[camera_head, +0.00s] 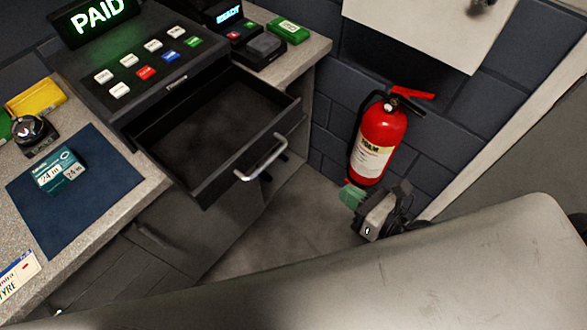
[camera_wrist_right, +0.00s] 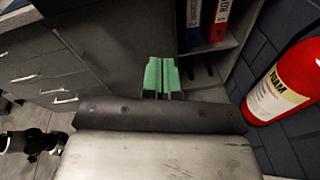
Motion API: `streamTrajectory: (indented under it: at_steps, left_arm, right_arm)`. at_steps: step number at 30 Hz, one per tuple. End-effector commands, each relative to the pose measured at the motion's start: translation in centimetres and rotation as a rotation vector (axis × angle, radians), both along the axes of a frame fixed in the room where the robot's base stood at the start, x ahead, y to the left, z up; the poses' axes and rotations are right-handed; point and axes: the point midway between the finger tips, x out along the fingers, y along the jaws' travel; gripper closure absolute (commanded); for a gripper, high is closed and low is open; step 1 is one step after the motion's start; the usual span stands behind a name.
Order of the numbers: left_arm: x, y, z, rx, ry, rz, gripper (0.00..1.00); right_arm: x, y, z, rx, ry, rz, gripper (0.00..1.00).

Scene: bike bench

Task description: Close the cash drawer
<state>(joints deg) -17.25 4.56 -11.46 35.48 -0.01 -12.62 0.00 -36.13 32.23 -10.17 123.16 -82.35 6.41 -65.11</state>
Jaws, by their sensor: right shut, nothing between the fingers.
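The cash drawer (camera_head: 205,130) is black and stands pulled out from under the register (camera_head: 150,60). Its inside looks empty. A silver bar handle (camera_head: 262,159) sits on its front. My right gripper (camera_head: 350,195), with green fingertips, is lower right of the handle and apart from it, in front of the fire extinguisher. It is shut and empty. In the right wrist view its green fingers (camera_wrist_right: 161,76) sit side by side before the grey cabinet. The drawer does not show clearly in that view. My left gripper is not in view.
A red fire extinguisher (camera_head: 378,140) hangs or stands by the dark block wall, close to my right gripper. The counter holds a blue mat (camera_head: 75,200), a small teal box (camera_head: 60,170) and a card terminal (camera_head: 258,48). Binders (camera_wrist_right: 207,20) stand on a shelf below.

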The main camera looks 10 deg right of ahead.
Motion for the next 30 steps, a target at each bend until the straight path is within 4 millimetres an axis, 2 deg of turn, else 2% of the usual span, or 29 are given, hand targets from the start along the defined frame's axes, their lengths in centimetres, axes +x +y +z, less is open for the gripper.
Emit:
streamTrajectory:
  at_steps: [1, 4, 7, 11, 19, 26, 30]
  left_arm:
    - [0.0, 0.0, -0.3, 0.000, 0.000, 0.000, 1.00]
    - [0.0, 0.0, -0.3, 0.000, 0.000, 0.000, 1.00]
    - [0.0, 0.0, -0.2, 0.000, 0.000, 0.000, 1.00]
    - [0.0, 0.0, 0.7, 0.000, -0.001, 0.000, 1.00]
    - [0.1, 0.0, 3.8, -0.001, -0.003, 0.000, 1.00]
    - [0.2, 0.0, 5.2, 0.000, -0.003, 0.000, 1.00]
    - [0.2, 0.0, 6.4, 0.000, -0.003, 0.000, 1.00]
  right_arm:
    - [-0.5, 0.8, 1.5, -0.057, -0.065, 0.048, 1.00]
    - [-1.1, 1.8, 3.7, -0.140, -0.157, 0.110, 1.00]
    - [-1.2, 2.3, 4.6, -0.175, -0.196, 0.133, 1.00]
    - [-0.5, 2.7, 4.9, -0.179, -0.202, 0.132, 1.00]
    - [3.2, 5.5, 4.6, -0.173, -0.201, 0.130, 1.00]
    - [7.0, 8.4, 3.7, -0.172, -0.199, 0.131, 1.00]
    - [8.6, 9.6, 4.1, -0.173, -0.198, 0.132, 1.00]
